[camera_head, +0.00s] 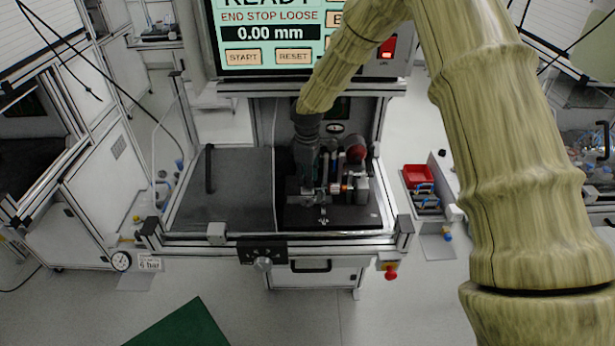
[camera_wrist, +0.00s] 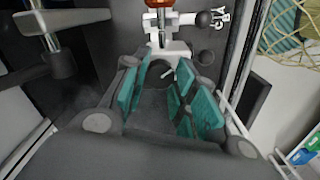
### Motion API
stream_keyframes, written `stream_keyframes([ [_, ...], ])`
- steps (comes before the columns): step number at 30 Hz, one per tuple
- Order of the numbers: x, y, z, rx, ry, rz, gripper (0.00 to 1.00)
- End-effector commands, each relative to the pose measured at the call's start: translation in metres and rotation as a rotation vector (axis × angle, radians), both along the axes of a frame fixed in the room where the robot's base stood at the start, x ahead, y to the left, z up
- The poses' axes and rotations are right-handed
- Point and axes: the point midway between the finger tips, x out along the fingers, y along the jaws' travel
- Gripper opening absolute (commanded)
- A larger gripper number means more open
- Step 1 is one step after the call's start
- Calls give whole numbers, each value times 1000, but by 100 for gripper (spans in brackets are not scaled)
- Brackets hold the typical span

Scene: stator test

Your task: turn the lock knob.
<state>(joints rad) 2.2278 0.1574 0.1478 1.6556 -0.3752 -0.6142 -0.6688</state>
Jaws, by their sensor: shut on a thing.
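My gripper (camera_head: 307,178) reaches down onto the test fixture inside the machine bay. In the wrist view its teal-padded fingers (camera_wrist: 160,95) stand around the lock knob at the near side of a light grey block (camera_wrist: 172,49). The gripper is shut on the knob, which is mostly hidden between the fingers. A small silver pin shows just beyond them. The screen (camera_head: 270,33) reads READY, END STOP LOOSE and 0.00 mm, with START and RESET buttons below.
A black ball handle (camera_wrist: 204,19) and a metal clamp with an orange part (camera_wrist: 160,4) lie just beyond the fingers. A dark plate (camera_head: 237,190) lies left of the fixture. A red bin (camera_head: 418,175) stands to the right. A red button (camera_head: 391,273) is on the front edge.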

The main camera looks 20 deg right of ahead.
Motion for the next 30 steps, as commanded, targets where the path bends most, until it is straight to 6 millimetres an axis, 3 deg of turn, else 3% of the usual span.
stream_keyframes([
  [9, 1, 0, 1, 0, -2, 110, 4],
  [24, 1, 0, 1, 0, -2, 129, 3],
  [25, 1, 0, 1, 0, -2, 129, 29],
  [28, 1, 0, 1, 0, -2, 129, 47],
  [30, 1, 0, 1, 0, -2, 129, 50],
])
